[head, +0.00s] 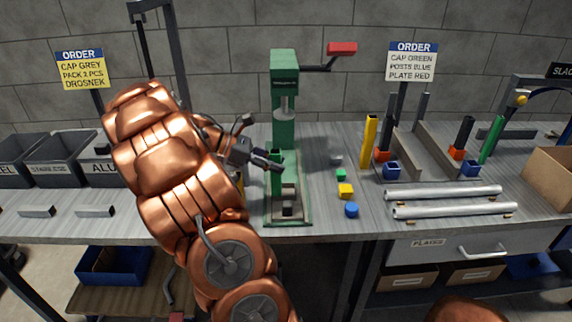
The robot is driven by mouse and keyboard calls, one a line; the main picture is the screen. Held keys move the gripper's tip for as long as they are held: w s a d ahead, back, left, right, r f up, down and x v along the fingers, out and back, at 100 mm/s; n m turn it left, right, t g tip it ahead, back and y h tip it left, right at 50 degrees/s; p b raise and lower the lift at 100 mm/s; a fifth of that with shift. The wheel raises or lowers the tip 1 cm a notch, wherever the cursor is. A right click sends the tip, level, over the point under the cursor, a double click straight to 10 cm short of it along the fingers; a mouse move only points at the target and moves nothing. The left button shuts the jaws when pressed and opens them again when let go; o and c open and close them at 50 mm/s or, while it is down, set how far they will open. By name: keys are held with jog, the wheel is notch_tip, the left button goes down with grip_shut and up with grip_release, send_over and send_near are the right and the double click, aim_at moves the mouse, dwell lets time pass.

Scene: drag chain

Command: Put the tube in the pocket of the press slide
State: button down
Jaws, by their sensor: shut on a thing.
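My gripper (266,161) reaches in from the left to the green press (284,100). It is shut on a short green tube (277,157), which looks upright in front of the press column. The press slide (288,208) lies low on the press base, with a dark block-like part at its front. The tube appears above and behind the front of the slide. I cannot tell whether its lower end touches anything, and the pocket is not clear from here.
A yellow post (369,141) and small green, yellow and blue caps (351,210) stand right of the press. Two silver rails (447,196) lie further right. Grey bins (60,158) stand at the left. My arm hides the bench left of the press.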

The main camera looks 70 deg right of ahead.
jog(key=s+d+f+p, duration=0.1)
jog(key=d+f, duration=0.3)
jog(key=shift+s+d, duration=0.2)
jog(key=shift+d, duration=0.2)
jog(key=shift+f, duration=0.1)
jog(key=c, duration=0.9)
grip_release()
jog(key=shift+o, duration=0.2)
jog(key=b+v, duration=0.1)
jog(key=v, duration=1.1)
